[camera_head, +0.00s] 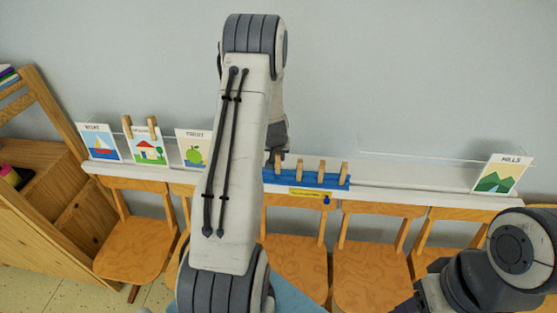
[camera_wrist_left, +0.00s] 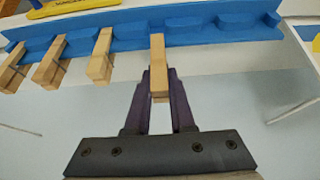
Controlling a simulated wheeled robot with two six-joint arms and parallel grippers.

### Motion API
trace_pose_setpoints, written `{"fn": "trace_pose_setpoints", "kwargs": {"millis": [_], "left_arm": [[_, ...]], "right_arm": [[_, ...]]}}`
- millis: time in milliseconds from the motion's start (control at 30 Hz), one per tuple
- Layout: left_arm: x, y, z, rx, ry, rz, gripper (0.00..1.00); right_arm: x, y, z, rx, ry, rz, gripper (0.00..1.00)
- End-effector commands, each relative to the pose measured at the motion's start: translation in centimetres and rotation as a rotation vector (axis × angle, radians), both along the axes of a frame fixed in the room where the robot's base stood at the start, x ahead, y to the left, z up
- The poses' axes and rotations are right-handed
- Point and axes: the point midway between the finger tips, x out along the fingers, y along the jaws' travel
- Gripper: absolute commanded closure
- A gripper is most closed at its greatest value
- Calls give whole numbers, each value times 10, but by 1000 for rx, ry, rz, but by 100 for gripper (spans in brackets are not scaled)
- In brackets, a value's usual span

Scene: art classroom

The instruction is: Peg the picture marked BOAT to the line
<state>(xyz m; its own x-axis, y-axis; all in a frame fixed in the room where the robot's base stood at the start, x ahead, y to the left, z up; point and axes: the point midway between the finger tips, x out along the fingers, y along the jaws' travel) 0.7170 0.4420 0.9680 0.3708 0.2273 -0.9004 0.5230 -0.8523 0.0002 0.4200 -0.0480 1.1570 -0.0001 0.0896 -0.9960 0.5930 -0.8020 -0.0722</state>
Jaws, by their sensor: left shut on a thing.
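The BOAT picture (camera_head: 100,143), a white card with a sailboat, leans on the ledge at the far left. My left arm hides most of its own gripper in the head view. In the left wrist view my left gripper (camera_wrist_left: 158,82) is shut on a wooden peg (camera_wrist_left: 157,62) at the blue rack (camera_wrist_left: 190,28). Several pegs stand in the rack (camera_head: 333,182), including one at its right end (camera_head: 344,173). A thin pale line (camera_head: 430,160) runs above the ledge at right. My right arm is at lower right; its fingertips are not clearly visible.
The house picture (camera_head: 148,150) has two pegs at its top edge. The apple picture (camera_head: 192,148) stands beside it, partly near my arm. The HILLS picture (camera_head: 499,180) is at far right. Wooden chairs (camera_head: 368,248) stand below the white ledge (camera_head: 420,180).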

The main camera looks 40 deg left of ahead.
Motion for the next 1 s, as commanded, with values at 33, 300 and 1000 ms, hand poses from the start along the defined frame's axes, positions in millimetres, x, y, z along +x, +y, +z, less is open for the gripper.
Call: {"fn": "trace_pose_setpoints", "kwargs": {"millis": [33,300,1000], "left_arm": [[0,0,5,0,0,0,100],[0,0,18,0,0,0,100],[-1,-1,31,0,0,-1,100]], "right_arm": [[0,0,5,0,0,0,50],[0,0,19,0,0,-1,50],[0,0,30,0,0,0,50]]}}
